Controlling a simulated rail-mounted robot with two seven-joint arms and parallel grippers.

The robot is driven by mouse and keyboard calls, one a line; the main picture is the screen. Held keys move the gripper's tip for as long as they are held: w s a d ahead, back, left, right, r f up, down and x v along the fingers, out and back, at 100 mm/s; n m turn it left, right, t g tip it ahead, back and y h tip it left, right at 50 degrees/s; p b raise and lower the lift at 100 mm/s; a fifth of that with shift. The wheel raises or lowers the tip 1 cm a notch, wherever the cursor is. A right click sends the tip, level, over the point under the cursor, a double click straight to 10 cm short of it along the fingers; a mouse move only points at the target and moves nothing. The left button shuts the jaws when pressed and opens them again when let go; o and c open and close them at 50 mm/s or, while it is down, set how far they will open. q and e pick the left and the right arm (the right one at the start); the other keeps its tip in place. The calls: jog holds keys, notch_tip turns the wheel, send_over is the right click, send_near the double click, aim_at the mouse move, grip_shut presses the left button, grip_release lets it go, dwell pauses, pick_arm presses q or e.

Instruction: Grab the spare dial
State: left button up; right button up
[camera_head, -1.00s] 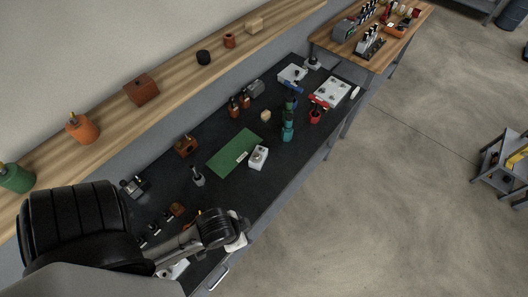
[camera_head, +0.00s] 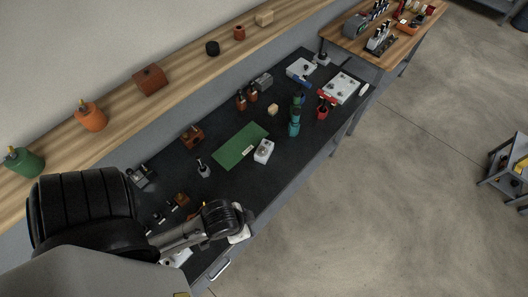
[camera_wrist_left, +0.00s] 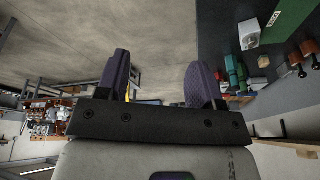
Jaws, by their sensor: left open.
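I cannot tell for sure which thing is the spare dial. A small black round piece (camera_head: 212,48) sits on the wooden wall shelf. My right gripper is not in view.
The green mat (camera_head: 239,146) lies mid-bench. Turquoise (camera_head: 294,127) and red (camera_head: 323,110) items and white panels (camera_head: 341,88) stand at the far end. An orange pot (camera_head: 90,116) and green pot (camera_head: 24,162) are on the shelf.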

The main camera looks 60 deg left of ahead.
pick_arm(q)
jog(key=shift+o, duration=0.4)
jog(key=o, duration=0.6)
